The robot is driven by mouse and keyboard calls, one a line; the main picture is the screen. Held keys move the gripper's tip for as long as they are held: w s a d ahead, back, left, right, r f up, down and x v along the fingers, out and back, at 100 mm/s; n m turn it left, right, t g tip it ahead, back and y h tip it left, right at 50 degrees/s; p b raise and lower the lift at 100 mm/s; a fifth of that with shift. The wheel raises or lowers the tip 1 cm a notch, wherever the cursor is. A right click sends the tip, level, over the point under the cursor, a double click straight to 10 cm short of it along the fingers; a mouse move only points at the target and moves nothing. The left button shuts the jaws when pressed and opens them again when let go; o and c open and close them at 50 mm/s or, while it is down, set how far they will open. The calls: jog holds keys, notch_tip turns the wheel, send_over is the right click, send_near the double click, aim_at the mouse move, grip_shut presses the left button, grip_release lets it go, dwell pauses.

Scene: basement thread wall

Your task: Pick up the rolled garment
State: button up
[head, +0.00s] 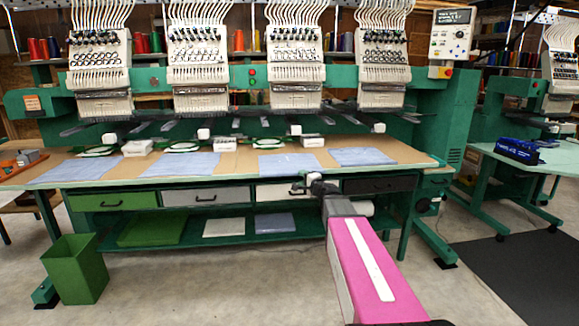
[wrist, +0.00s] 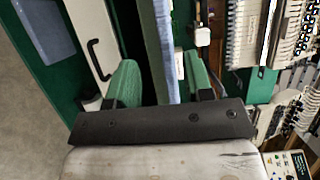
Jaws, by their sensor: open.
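Blue-grey cloths lie on the brown worktop; they look flat in the head view, at far left (head: 80,168), mid left (head: 187,166), mid right (head: 289,164) and right (head: 362,157). I cannot pick out a clearly rolled one. My gripper (wrist: 158,62) is open, with two green finger pads spread apart. In the wrist view a long blue-grey strip (wrist: 158,25) shows between and beyond the fingers; it looks like cloth seen edge-on, and I cannot tell its distance. In the head view my gripper is small and partly hidden by my pink arm, near the worktop's front edge by the white drawer.
Embroidery heads (head: 295,55) hang over the worktop's back. White blocks (head: 137,148) and green hoops (head: 184,146) stand behind the cloths. Drawers (head: 203,196) and a lower shelf (head: 180,242) with folded cloths are beneath. A green bin (head: 75,272) stands on the floor at left.

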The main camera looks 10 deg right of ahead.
jog(key=shift+r+x, duration=0.2)
jog(key=shift+x, duration=1.35)
jog(key=shift+r+x, duration=0.2)
jog(key=shift+x, duration=1.4)
jog(key=shift+s, duration=0.1)
jog(key=shift+c, duration=0.3)
grip_shut()
